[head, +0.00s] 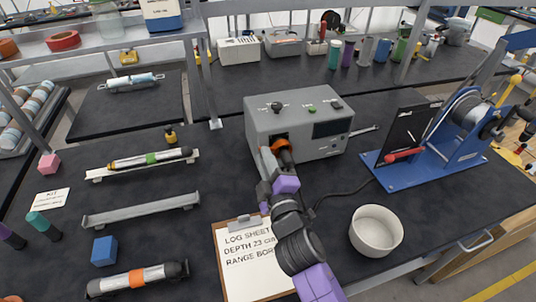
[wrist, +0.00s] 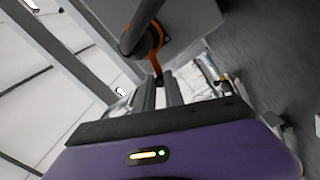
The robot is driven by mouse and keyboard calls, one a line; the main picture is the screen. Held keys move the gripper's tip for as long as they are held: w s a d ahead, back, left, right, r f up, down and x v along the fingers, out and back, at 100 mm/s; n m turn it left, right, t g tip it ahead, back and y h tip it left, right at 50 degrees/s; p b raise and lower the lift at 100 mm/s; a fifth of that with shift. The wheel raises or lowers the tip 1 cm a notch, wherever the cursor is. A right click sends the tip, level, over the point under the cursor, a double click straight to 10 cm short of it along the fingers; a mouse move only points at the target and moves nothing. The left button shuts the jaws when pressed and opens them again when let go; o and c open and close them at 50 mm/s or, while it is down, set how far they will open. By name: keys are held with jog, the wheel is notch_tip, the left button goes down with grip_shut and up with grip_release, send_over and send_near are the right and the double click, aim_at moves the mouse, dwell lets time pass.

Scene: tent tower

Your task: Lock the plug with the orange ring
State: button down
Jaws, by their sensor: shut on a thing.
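The orange ring (head: 285,154) sits on the front of the grey box (head: 325,147), partly hidden by my gripper in the head view. In the wrist view the ring (wrist: 151,40) surrounds the base of a dark grey plug (wrist: 140,22) at the box's face. A short orange tab runs from the ring toward my fingertips. My gripper (head: 270,160) is at the ring, its narrow fingers (wrist: 159,80) close together on that tab. The plug's inner end is hidden, and I cannot tell how far the ring is turned.
A clipboard log sheet (head: 245,255) lies below my arm. A white bowl (head: 376,231) and a blue-based winch stand (head: 425,170) are to the right. A black cable runs across the bench from near my arm toward the stand. Holders with tubes (head: 150,160) lie left.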

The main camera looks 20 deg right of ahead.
jog(key=shift+a+f+n, duration=0.1)
jog(key=shift+f+n, duration=0.35)
jog(key=shift+n, duration=0.4)
jog(key=shift+a+f+n, duration=0.1)
jog(key=shift+f+n, duration=0.35)
jog(key=shift+n, duration=0.4)
jog(key=shift+d+f, duration=0.1)
jog(key=c, duration=1.4)
grip_release()
jog(key=shift+c, duration=0.2)
jog(key=s, duration=0.8)
jog(key=shift+b, duration=0.45)
jog(key=shift+w+f, duration=0.1)
